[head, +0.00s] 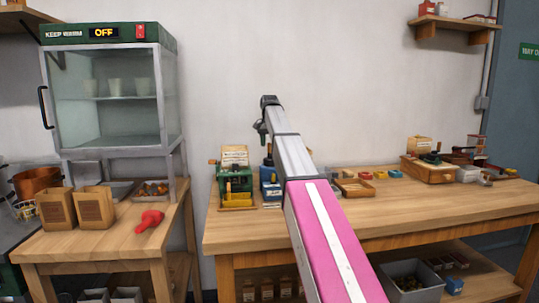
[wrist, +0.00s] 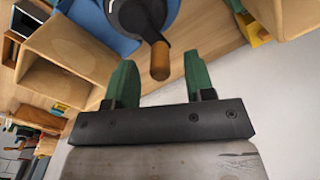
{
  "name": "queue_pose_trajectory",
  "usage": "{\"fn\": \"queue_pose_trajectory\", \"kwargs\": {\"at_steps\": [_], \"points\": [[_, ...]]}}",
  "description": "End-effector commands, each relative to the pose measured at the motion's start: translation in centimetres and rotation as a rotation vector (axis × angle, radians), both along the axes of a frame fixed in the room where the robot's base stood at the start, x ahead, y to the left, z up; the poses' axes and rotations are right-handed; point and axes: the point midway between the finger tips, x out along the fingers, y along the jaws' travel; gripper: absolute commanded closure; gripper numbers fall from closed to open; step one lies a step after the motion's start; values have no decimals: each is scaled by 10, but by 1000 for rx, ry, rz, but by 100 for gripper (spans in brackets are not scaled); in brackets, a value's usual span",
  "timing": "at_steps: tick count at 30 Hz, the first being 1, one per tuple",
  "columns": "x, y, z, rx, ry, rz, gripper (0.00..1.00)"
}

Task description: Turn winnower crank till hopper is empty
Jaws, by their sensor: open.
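A blue machine (head: 269,181) stands on the long bench, partly behind my arm. I take it as the winnower, though no label is readable. Its blue body shows at the top of the wrist view (wrist: 92,14), with a dark crank part (wrist: 145,14) and a wooden handle (wrist: 160,62). My gripper (wrist: 159,70) is open, and its two green fingers stand either side of the handle's end with gaps. In the head view my gripper (head: 263,124) hangs above the blue machine. The hopper's inside is hidden.
A green machine (head: 238,184) with yellow parts stands just left of the blue one. Small wooden trays (head: 355,187) lie to the right. A wooden box (wrist: 70,62) is close left of my fingers in the wrist view. The bench front (head: 250,231) is clear.

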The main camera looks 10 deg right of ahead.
Motion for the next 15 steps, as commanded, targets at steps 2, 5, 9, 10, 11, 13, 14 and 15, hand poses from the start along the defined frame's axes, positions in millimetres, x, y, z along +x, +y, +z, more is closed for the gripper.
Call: {"fn": "queue_pose_trajectory", "kwargs": {"at_steps": [2,5,9,10,11,13,14,15], "points": [[0,0,-1,0,0,0,51],[0,0,-1,0,0,0,51],[0,0,-1,0,0,0,51],[0,0,-1,0,0,0,51],[0,0,-1,0,0,0,51],[0,0,-3,0,0,0,51],[0,0,-4,0,0,0,51],[0,0,-5,0,0,0,51]]}}
